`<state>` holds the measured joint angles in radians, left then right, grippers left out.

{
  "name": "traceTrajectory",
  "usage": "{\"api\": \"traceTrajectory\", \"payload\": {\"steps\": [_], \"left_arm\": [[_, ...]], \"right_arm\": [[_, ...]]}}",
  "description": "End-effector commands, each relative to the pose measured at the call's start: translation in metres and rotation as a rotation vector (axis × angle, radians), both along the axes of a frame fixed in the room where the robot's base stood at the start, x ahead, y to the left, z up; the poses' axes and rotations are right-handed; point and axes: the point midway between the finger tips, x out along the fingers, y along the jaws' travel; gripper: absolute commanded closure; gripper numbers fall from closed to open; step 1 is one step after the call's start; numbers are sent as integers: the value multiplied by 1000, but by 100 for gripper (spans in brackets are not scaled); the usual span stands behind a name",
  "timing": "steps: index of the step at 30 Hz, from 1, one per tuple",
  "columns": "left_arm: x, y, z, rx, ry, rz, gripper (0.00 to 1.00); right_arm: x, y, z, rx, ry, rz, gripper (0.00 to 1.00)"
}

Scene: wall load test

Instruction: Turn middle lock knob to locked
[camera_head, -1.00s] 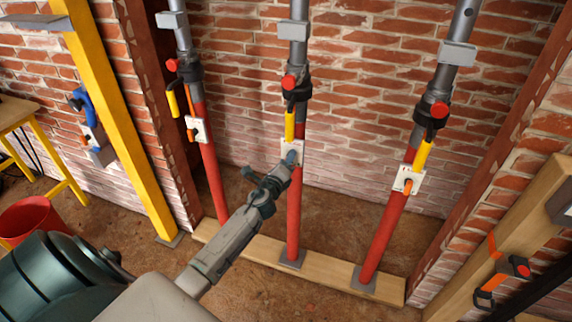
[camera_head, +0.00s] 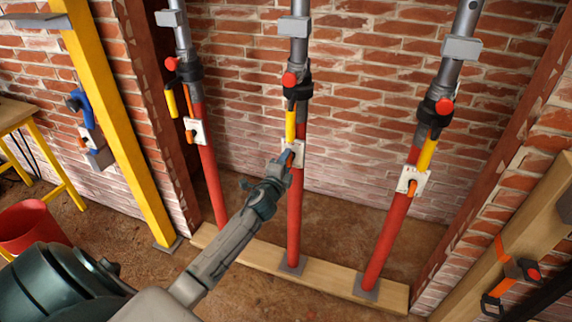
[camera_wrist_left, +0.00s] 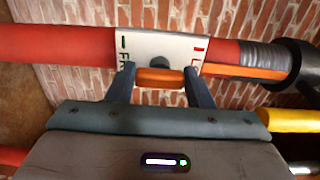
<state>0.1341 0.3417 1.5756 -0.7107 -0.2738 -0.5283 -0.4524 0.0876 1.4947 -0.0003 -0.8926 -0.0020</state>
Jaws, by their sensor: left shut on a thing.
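The middle red prop (camera_head: 295,215) stands upright against the brick wall, with a white lock plate (camera_head: 299,147) on it. My left gripper (camera_head: 286,157) is at this plate. In the left wrist view the plate (camera_wrist_left: 150,45) carries a black mark and lettering at left and a red mark at right. My left gripper (camera_wrist_left: 160,84) is shut on the orange lock knob (camera_wrist_left: 160,77), one finger at each end. The knob lies lengthwise along the prop there, with a dark pivot behind it. The fingers partly hide the plate lettering. My right gripper is not in view.
Similar props stand at left (camera_head: 211,180) and right (camera_head: 388,235), each with a plate and orange knob. A yellow handle (camera_head: 290,122) hangs just above the middle plate. A wooden sill (camera_head: 330,281) runs along the floor. A yellow post (camera_head: 120,120) stands further left.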

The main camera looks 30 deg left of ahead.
Motion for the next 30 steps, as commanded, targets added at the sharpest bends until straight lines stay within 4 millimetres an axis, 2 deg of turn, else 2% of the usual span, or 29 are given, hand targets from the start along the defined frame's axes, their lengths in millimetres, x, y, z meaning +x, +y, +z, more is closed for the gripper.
{"api": "traceTrajectory", "payload": {"steps": [13,14,17,26,30], "left_arm": [[0,0,-1,-12,0,1,76],[0,0,-1,-12,0,1,49],[0,0,-1,-11,-1,1,31],[-1,0,-1,-9,-1,0,31],[-14,-3,-2,-8,0,0,31]], "right_arm": [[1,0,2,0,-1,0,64],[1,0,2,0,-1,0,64],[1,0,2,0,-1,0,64],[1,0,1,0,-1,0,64],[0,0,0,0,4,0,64]]}}
